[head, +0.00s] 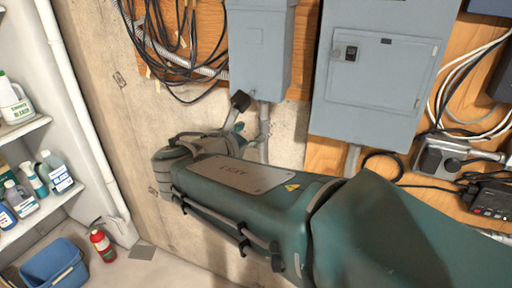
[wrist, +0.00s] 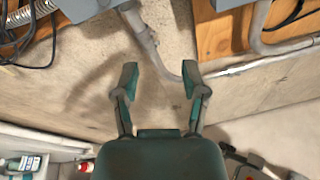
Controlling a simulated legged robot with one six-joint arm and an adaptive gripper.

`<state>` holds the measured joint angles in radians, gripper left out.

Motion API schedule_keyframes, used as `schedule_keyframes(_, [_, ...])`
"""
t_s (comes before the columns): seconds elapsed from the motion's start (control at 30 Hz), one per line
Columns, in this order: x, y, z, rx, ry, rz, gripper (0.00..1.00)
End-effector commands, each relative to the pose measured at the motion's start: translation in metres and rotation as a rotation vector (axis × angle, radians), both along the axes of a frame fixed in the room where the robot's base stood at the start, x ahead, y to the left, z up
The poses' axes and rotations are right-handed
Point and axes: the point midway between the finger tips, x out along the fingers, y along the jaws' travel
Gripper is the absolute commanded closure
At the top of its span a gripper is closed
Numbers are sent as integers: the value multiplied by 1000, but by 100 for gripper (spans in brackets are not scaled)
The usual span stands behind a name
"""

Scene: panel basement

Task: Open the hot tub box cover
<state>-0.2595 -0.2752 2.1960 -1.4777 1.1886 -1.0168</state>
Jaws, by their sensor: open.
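Two grey electrical boxes hang on the wall in the head view. The smaller box (head: 259,50) is left of centre, and its cover looks closed. The larger panel (head: 380,75) to its right has a closed door with a small dark latch. I cannot read which is the hot tub box. My gripper (wrist: 159,76) is open and empty in the wrist view, fingers spread before bare wall and conduit. In the head view a dark fingertip shows just below the smaller box's lower left; my arm hides much of the gripper. The smaller box's underside (wrist: 88,9) shows at the wrist view's top.
A grey conduit (wrist: 146,42) drops from the smaller box, close to my fingers. Loose black cables (head: 165,45) hang at left. Shelves with bottles (head: 56,171), a blue bin (head: 55,266) and a fire extinguisher (head: 102,245) stand at left. Devices (head: 448,160) sit at right.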

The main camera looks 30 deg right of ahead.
Motion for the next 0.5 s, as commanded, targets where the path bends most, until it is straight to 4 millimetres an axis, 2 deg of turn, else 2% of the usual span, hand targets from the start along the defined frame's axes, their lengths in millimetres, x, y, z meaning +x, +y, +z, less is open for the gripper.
schedule_keyframes(0.23, [-22,-8,-21,249,-141,-102,44])
schedule_keyframes(0.5, [-27,-9,-27,319,-184,-135,44])
